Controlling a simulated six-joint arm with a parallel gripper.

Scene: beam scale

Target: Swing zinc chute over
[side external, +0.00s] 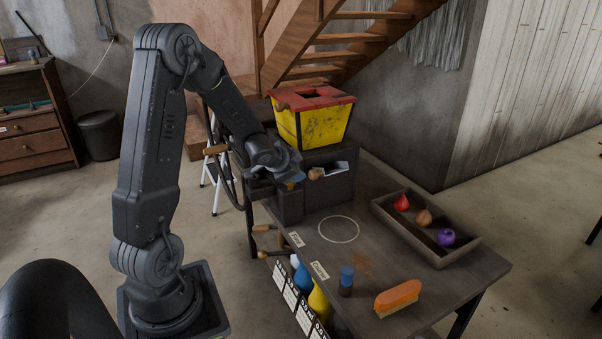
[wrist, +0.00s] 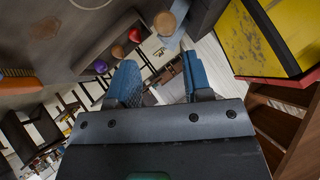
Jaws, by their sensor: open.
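The zinc chute (side external: 334,169) is a pale grey metal piece at the front of the dark box under the yellow hopper, with a round wooden knob (side external: 316,174) at its left end. In the wrist view the knob (wrist: 164,22) and grey metal (wrist: 176,38) lie near the top middle, beyond my fingertips. My gripper (side external: 290,178) is just left of the knob in the side view, apart from it as far as I can tell. In the wrist view its two blue fingers (wrist: 160,80) are spread, with nothing between them.
The yellow hopper (side external: 312,127) with a red top stands on the dark box. A tray (side external: 464,257) holds red, brown and purple pieces. A white circle (side external: 338,229) marks bare tabletop. A blue-topped jar (side external: 346,280) and an orange brush (side external: 398,297) stand near the front edge.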

